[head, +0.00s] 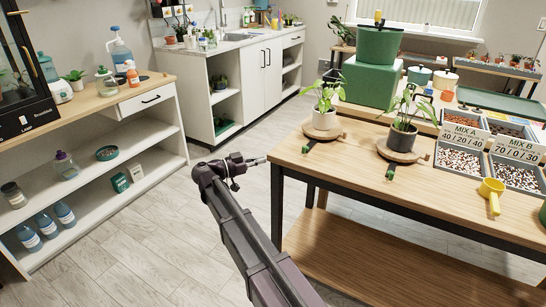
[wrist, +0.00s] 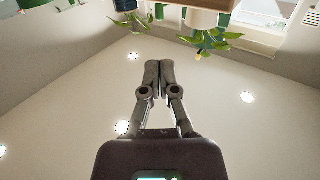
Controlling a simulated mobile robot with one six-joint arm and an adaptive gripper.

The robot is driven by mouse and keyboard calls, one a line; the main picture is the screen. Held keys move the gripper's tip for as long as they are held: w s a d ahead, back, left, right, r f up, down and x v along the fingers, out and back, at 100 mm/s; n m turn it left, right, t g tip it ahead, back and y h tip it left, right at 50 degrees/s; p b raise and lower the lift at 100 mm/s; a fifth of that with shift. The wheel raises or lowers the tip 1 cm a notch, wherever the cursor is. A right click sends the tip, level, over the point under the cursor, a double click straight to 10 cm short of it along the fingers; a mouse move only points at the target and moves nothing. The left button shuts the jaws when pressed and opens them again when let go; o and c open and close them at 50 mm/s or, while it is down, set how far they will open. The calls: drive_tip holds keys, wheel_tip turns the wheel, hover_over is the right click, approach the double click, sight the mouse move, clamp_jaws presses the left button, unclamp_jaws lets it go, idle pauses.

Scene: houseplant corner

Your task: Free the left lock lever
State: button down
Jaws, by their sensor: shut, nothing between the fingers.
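The left turntable (head: 309,131) is a round wooden disc near the table's left end and carries a white pot with a plant (head: 323,118). A small green-tipped lever (head: 306,149) sticks out at its front; I take it for the left lock lever. The right turntable (head: 384,147) carries a dark pot with a plant, with a similar green-tipped lever (head: 390,171) in front. My gripper (head: 266,159) is just off the table's left end, left of the left lever and apart from it. In the wrist view its fingers (wrist: 160,66) are together and empty.
The wooden table (head: 350,180) has bare top around the levers. A yellow scoop (head: 492,192) and mix trays (head: 462,161) are at its right. A green box (head: 370,83) stands behind. Open floor (head: 215,140) lies between the table and the left shelf (head: 130,150).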

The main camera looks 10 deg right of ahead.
sight(295, 159)
drive_tip(key=x, duration=1.3)
drive_tip(key=shift+w+d, duration=0.1)
drive_tip(key=shift+d, duration=0.15)
drive_tip(key=shift+a+t, duration=0.15)
drive_tip(key=shift+t, duration=0.15)
